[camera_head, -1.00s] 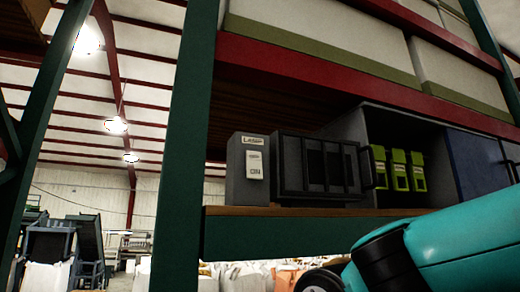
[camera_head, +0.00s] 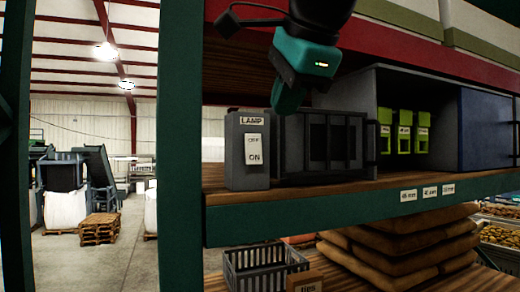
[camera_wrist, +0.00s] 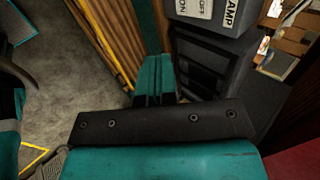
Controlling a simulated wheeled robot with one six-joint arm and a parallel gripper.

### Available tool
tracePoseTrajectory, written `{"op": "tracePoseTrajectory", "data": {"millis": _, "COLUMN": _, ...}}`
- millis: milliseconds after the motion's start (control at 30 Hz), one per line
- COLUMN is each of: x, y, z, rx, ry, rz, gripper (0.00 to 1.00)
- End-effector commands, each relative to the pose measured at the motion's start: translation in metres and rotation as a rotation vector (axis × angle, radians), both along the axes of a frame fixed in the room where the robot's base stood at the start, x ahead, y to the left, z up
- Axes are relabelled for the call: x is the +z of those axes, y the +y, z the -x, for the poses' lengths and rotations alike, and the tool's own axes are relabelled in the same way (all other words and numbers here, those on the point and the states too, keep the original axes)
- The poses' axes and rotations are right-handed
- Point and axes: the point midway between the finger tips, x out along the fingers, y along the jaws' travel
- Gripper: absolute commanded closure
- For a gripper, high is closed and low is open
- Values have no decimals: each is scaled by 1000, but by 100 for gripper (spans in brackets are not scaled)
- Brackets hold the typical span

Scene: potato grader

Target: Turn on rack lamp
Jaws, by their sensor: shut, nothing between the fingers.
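The grey lamp box (camera_head: 233,160), labelled LAMP, stands at the left end of the rack shelf. A white switch (camera_head: 254,149) marked ON at its lower end is on its front; which way it is pressed I cannot tell. The box also shows upside down at the top of the wrist view (camera_wrist: 229,32), with the switch (camera_wrist: 191,8) cut by the edge. My teal gripper (camera_head: 287,97) is shut and empty, pointing down, to the upper right of the switch in the head view. Its fingers (camera_wrist: 155,72) appear apart from the box in the wrist view.
A dark barred case (camera_head: 320,147) stands right of the lamp box, beside a grey cabinet (camera_head: 375,86) with several green units (camera_head: 404,133) and a blue door (camera_head: 487,132). A green rack post (camera_head: 180,120) rises at left. Sacks (camera_head: 400,250) and a crate (camera_head: 262,268) lie below.

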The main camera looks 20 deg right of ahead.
Motion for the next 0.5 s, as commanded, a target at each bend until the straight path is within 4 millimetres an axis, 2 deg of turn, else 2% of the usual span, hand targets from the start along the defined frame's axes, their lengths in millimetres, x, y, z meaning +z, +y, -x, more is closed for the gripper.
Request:
{"op": "tracePoseTrajectory", "data": {"millis": 233, "x": -15, "y": -1, "z": -10, "rx": -2, "ry": 0, "rz": 4, "gripper": 100}}
{"op": "tracePoseTrajectory", "data": {"millis": 500, "x": -60, "y": -2, "z": -47, "rx": -3, "ry": 2, "rz": 5, "gripper": 100}}
